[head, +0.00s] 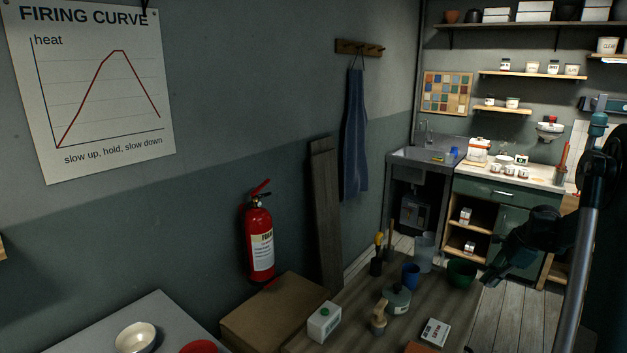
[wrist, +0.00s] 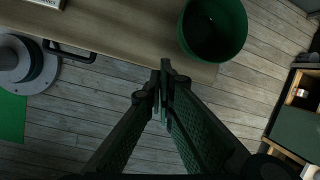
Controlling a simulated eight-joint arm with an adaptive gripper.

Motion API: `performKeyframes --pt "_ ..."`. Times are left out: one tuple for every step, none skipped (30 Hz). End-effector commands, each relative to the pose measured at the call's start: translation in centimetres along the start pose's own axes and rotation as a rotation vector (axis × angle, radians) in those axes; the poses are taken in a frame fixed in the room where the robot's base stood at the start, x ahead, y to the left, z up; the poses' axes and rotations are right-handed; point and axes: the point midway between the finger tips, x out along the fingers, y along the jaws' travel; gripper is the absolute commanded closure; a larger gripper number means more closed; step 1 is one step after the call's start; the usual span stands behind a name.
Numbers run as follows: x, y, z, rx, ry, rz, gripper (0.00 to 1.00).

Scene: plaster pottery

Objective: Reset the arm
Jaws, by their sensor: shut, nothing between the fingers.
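My gripper (wrist: 163,75) is shut and empty in the wrist view, its fingertips together. It hangs above the plank floor near the edge of a wooden table (wrist: 120,25), apart from the things on it. In the head view my gripper (head: 488,280) is dark and points down and left, close to the table's right end. A green bowl (head: 461,272) stands on the table just left of it. The bowl also shows in the wrist view (wrist: 212,28), up and right of the fingertips.
The table holds a blue cup (head: 410,275), a clear container (head: 424,252), a grey lidded pot (head: 396,299), a white box (head: 324,322) and a wooden-handled tool (head: 379,318). A green cabinet (head: 505,195) stands behind. A red fire extinguisher (head: 259,240) is at the wall. Floor (head: 500,315) right of the table is clear.

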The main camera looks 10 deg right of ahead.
Motion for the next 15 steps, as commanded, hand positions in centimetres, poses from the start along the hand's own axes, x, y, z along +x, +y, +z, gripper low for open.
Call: performKeyframes --pt "-0.6 0.6 1.4 -0.031 0.005 -0.002 1.0" --pt "-0.9 0.9 2.1 -0.05 0.008 -0.004 1.0" --pt "-1.3 1.2 3.0 -0.075 0.013 -0.007 1.0" --pt "-1.6 1.5 3.7 -0.094 0.016 -0.01 1.0" --pt "-1.9 1.8 4.4 -0.114 0.019 -0.012 1.0" --pt "-2.4 2.2 5.2 -0.138 0.023 -0.015 1.0" --pt "-2.7 2.6 5.9 -0.157 0.026 -0.017 1.0" --pt "-2.9 2.9 6.6 -0.176 0.029 -0.019 1.0" --pt "-3.4 3.3 7.5 -0.202 0.033 -0.022 1.0" --pt "-3.6 3.6 8.1 -0.22 0.037 -0.025 1.0" --pt "-4.0 4.0 8.7 -0.239 0.04 -0.027 1.0" --pt "-4.3 4.5 9.5 -0.264 0.045 -0.029 1.0" --pt "-4.6 4.9 10.2 -0.283 0.048 -0.031 1.0" --pt "-4.8 5.3 10.8 -0.303 0.051 -0.033 1.0" --pt "-5.2 5.8 11.6 -0.327 0.055 -0.037 1.0"
